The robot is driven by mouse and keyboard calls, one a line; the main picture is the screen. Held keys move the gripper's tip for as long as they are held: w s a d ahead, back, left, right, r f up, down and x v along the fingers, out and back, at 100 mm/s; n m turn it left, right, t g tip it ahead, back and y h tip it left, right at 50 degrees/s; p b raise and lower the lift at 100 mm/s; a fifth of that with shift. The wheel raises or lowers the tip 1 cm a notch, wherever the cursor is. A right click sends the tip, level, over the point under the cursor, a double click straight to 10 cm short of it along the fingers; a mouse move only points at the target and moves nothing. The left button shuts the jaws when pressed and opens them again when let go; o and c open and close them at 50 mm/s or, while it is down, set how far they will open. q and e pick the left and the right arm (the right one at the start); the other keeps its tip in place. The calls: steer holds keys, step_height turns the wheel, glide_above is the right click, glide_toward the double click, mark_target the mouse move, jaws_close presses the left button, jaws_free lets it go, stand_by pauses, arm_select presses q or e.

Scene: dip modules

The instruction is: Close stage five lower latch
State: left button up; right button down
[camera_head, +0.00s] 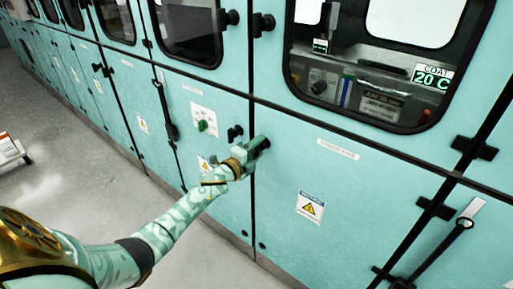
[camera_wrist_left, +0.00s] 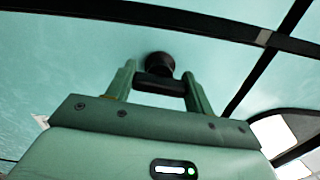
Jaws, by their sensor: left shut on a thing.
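My left gripper (camera_head: 256,147) reaches in from the lower left to the teal cabinet front, beside the vertical black seam. It is shut on a black latch (camera_wrist_left: 158,84) at the left edge of the lower door (camera_head: 375,185), whose label seems to read "STAGE FIVE". In the left wrist view the latch's round black base (camera_wrist_left: 160,62) shows against the teal panel, and its bar lies between the fingers of my left gripper (camera_wrist_left: 158,85). In the head view the gripper covers most of the latch. My right gripper is not in view.
Above is a windowed door with a black knob (camera_head: 262,24) at its left edge. A "COAT 20 C" display (camera_head: 433,77) shows behind the glass.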

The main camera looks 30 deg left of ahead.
arm_select(q)
steer(key=shift+n, duration=0.6)
steer(key=o, duration=1)
steer(key=shift+s+a+p, duration=0.1)
steer(key=shift+s+p, duration=0.2)
steer(key=shift+s, duration=0.1)
steer(key=s+p, duration=0.1)
steer(key=s, duration=0.9)
steer(key=s+a+p, duration=0.1)
steer(key=s, duration=0.4)
steer(key=shift+s+a+p, duration=0.1)
steer(key=shift+s+p, duration=0.15)
steer(key=shift+p, duration=0.05)
steer(key=shift+f, duration=0.1)
